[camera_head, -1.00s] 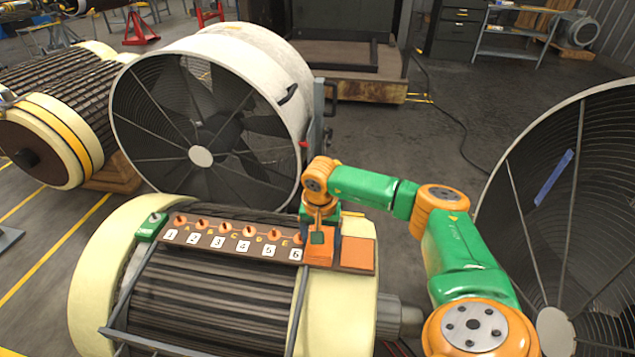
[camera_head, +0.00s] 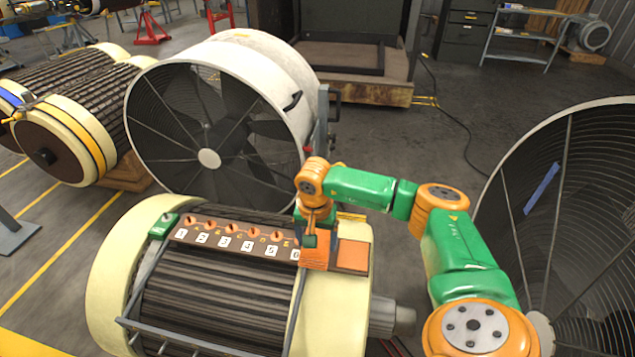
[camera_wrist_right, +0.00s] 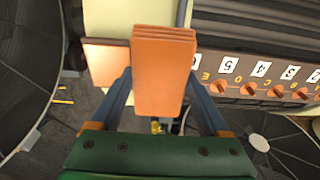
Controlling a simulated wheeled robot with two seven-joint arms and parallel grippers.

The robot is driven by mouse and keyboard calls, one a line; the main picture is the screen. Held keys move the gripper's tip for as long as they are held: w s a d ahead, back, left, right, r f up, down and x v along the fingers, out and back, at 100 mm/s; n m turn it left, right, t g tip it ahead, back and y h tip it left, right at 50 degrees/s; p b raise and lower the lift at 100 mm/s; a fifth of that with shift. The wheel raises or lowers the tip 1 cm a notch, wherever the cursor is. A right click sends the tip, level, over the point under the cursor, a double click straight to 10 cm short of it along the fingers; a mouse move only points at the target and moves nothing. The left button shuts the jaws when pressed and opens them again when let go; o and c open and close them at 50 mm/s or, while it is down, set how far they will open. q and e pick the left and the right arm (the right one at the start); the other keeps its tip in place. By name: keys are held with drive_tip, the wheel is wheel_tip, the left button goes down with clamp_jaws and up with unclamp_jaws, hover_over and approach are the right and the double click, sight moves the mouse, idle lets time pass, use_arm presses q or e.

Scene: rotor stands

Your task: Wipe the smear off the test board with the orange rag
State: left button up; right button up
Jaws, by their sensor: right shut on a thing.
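The orange rag (camera_head: 314,260) is a folded, layered block in my right gripper (camera_head: 316,232), at the right end of the test board. The rag also shows in the right wrist view (camera_wrist_right: 165,70), between the two fingers of the right gripper (camera_wrist_right: 160,105). The test board (camera_head: 228,251) is a brown strip with orange knobs and white number labels, lying on the large cream-ended rotor. The rag partly covers label 6 in the head view. I cannot make out a smear; the rag and gripper hide the board's right end. My left gripper is not in view.
A flat orange pad (camera_head: 353,257) lies just right of the rag. A green block (camera_head: 163,226) sits at the board's left end. A large drum fan (camera_head: 220,120) stands behind the rotor (camera_head: 340,310), and another fan (camera_head: 570,220) stands at right.

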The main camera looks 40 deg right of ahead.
wheel_tip(320, 180, up, 2)
drive_tip(key=shift+r+p, duration=0.1)
drive_tip(key=shift+p, duration=0.5)
drive_tip(key=shift+r+p, duration=0.35)
drive_tip(key=shift+s+a, duration=0.1)
